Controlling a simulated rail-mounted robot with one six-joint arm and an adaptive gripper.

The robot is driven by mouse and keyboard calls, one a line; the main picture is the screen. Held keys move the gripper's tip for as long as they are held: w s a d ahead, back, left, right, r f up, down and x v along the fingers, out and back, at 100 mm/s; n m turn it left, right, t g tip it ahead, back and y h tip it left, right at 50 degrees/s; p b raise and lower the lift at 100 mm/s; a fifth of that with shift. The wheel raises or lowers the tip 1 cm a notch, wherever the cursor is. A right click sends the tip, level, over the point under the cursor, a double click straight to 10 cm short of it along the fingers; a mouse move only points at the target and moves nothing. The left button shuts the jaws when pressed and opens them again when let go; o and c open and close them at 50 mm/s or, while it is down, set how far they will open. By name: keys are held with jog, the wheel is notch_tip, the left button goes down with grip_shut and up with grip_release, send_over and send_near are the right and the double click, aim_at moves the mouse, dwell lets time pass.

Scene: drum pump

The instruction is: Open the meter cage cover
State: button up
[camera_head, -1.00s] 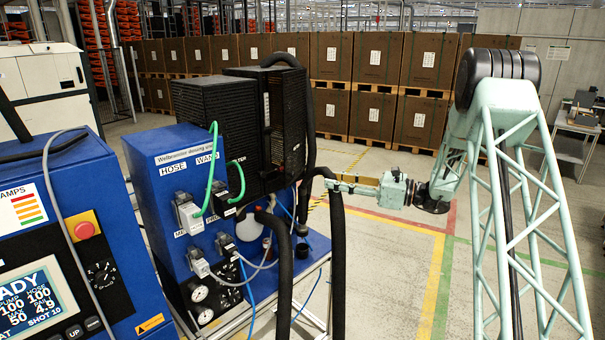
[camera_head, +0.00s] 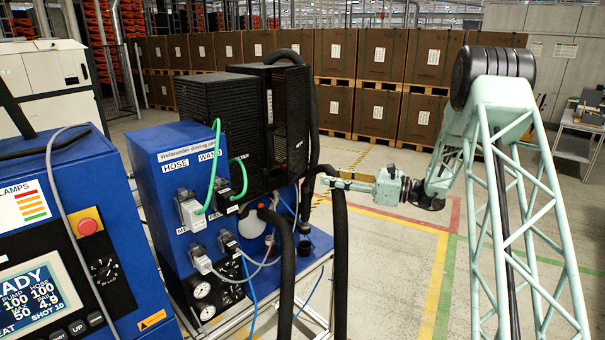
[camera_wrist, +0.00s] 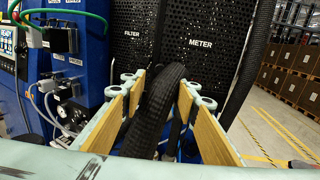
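The black perforated meter cage (camera_head: 289,118) stands on the blue dosing unit in the head view, behind the filter cage. In the wrist view, the panel marked METER (camera_wrist: 208,62) faces me, upright, right of the panel marked FILTER (camera_wrist: 140,50). I cannot tell which edge of the cover is hinged. My gripper (camera_head: 328,183) is at the right of the cages, near the black hoses. In the wrist view my gripper (camera_wrist: 160,84) is open, its two yellow-padded fingers wide apart. A thick black hose shows between them; whether it touches them is unclear. The panel's lower part is hidden.
A black hose (camera_head: 340,250) hangs in front of my gripper in the head view. Another hose (camera_wrist: 252,55) runs along the right of the METER panel. The blue control cabinet (camera_head: 120,250) stands at the left.

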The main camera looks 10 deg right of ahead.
aim_at(298, 171)
jog(key=x, duration=1.1)
jog(key=shift+d+p, duration=0.1)
jog(key=shift+p, duration=0.25)
grip_shut()
